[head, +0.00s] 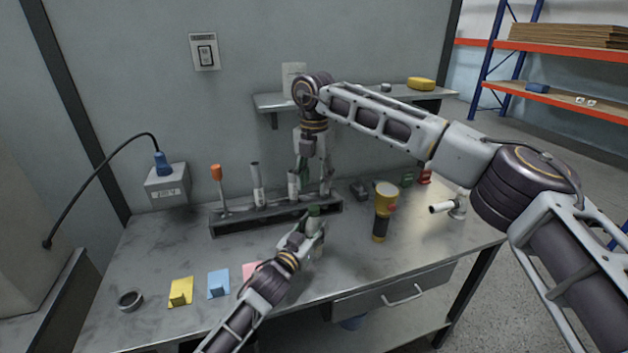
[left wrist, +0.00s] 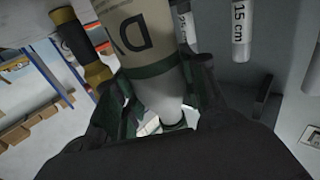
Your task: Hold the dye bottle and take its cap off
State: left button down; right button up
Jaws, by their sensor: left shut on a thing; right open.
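The dye bottle (head: 314,225) is small and partly hidden by my left gripper in the head view; a green part shows at its top. In the left wrist view the pale bottle (left wrist: 140,35), with dark letters and a dark green band, lies between the fingers. My left gripper (head: 312,235) is shut on the bottle and holds it upright or nearly so in front of the rack. My right gripper (head: 313,190) is open and points down above and behind the bottle, apart from it as far as I can tell. The cap's outline is too small to make out clearly.
A dark rack (head: 240,222) with upright tubes and an orange-topped tool stands behind the bottle. A yellow-headed flashlight (head: 382,225) stands to the right. A wall shelf (head: 275,101) hangs above.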

aim_at(314, 207)
jog(key=m, duration=1.4)
dwell(0.4)
jog(key=shift+f, duration=0.15)
jog(key=shift+f, duration=3.9)
grip_shut()
